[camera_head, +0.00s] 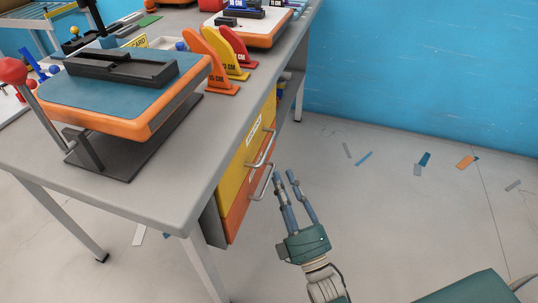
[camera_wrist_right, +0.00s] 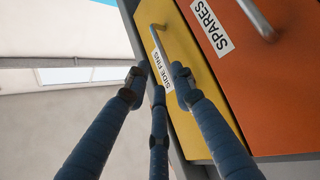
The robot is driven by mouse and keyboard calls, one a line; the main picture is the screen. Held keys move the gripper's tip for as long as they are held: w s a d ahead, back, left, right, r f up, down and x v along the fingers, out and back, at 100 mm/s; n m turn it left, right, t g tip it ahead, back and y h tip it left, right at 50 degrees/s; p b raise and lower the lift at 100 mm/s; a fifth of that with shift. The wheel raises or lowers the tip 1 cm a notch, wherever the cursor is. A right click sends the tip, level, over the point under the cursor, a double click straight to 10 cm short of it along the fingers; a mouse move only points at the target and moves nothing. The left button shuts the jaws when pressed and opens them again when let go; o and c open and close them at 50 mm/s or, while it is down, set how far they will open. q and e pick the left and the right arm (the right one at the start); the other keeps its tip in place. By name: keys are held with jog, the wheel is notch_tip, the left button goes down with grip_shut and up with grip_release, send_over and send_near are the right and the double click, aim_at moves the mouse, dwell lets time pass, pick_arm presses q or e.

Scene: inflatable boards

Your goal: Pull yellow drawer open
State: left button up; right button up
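The yellow drawer (camera_head: 231,183) is under the grey workbench, above an orange drawer (camera_head: 240,208), and looks shut. Its metal handle (camera_head: 262,152) is on the front. In the right wrist view the yellow drawer (camera_wrist_right: 195,98) bears a "SIDE FINS" label, and its handle (camera_wrist_right: 164,42) shows just beyond the fingertips. My right gripper (camera_head: 284,175) is open and empty, in front of the drawers, its fingertips near the handles but apart from them. In the wrist view its fingers (camera_wrist_right: 157,80) are spread and partly cover the label. My left gripper is not in view.
The orange drawer's handle (camera_head: 262,183) is close below the yellow one's. The workbench (camera_head: 150,190) carries a board on a stand (camera_head: 115,95) and upright orange, yellow and red fins (camera_head: 213,60). Scraps lie on the floor (camera_head: 400,210) at right, which is otherwise clear.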

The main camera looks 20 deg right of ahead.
aim_at(269, 147)
jog(key=x, duration=1)
jog(key=shift+w, duration=0.1)
grip_shut()
